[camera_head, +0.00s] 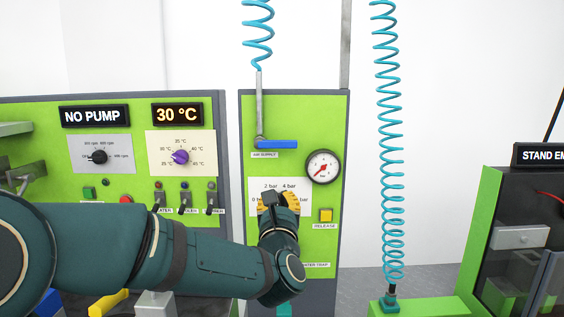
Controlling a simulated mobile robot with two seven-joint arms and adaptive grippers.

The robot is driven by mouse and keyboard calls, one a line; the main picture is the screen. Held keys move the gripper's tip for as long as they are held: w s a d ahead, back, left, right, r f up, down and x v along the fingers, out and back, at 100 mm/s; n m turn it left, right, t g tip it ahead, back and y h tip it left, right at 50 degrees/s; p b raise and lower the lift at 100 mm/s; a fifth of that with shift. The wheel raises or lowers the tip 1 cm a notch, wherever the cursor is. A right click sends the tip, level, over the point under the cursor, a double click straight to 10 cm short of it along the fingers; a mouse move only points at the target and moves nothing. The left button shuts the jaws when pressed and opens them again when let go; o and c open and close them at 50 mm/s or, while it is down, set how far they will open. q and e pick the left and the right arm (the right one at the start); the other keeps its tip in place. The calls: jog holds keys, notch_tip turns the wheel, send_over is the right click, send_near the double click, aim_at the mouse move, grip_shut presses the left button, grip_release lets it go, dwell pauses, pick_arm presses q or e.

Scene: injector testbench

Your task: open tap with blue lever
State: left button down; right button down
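The blue lever (278,144) sits horizontally on the tap at the upper part of the narrow green panel, above the label "AIR SUPPLY" (264,155). It points right from the foot of a grey vertical pipe (260,105). The gripper and wrist hide much of the knob. Whether the fingers touch the knob, or are open or shut, I cannot tell. The gripper is apart from the lever. My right gripper is out of view.
A round gauge (323,167) and a yellow release button (326,215) are right of the knob. A blue coiled hose (388,150) hangs further right. The left panel (230,130) carries dials and switches. The space before the lever looks clear.

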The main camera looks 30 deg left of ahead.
aim_at(276, 144)
pick_arm(q)
jog(key=p+x, duration=0.3)
jog(key=x, duration=0.7)
jog(key=shift+w+r, duration=0.1)
jog(key=shift+w, duration=0.15)
jog(key=r, duration=0.1)
jog(key=r+p, duration=0.2)
jog(key=shift+s+d+r, duration=0.1)
jog(key=shift+s+r, duration=0.15)
jog(key=shift+r, duration=0.1)
jog(key=shift+w, duration=0.15)
